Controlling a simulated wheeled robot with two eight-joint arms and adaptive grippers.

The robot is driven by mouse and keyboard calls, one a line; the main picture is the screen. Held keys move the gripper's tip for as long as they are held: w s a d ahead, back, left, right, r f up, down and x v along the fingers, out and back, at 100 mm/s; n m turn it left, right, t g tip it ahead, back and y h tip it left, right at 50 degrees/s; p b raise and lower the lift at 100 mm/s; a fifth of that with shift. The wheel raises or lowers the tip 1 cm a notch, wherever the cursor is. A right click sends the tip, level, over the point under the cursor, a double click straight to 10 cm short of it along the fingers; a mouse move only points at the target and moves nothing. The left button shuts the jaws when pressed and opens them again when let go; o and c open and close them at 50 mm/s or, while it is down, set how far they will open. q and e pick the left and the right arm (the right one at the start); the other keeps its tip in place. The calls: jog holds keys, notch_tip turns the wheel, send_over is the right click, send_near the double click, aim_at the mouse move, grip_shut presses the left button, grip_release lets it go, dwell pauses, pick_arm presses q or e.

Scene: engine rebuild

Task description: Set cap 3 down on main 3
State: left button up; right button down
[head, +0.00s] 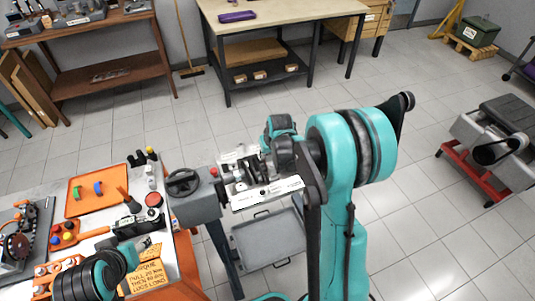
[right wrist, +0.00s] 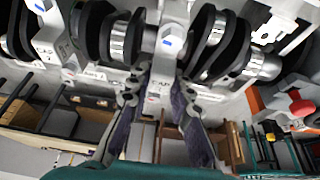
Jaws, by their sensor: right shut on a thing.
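The engine block with its crankshaft (head: 281,188) is on a grey stand, left of my right arm. In the right wrist view the dark crank webs (right wrist: 91,30) and shiny journals run across the top. My right gripper (right wrist: 160,85) has its two fingers on either side of a light grey cap (right wrist: 170,42) with a small blue mark and is shut on it. The cap is at the crankshaft between two webs; I cannot tell whether it touches its seat. In the head view my arm covers part of this gripper (head: 266,148).
A grey tray (head: 268,238) is low under the stand. A wooden table (head: 280,15) stands behind; the floor between is clear.

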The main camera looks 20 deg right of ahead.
jog(key=shift+f+b, duration=0.6)
jog(key=shift+f, duration=0.1)
jog(key=c, duration=1.6)
grip_release()
jog(key=shift+r, duration=0.2)
jog(key=shift+r+p, duration=1)
jog(key=shift+r, duration=0.35)
jog(key=o, duration=0.6)
jog(key=shift+c, duration=0.2)
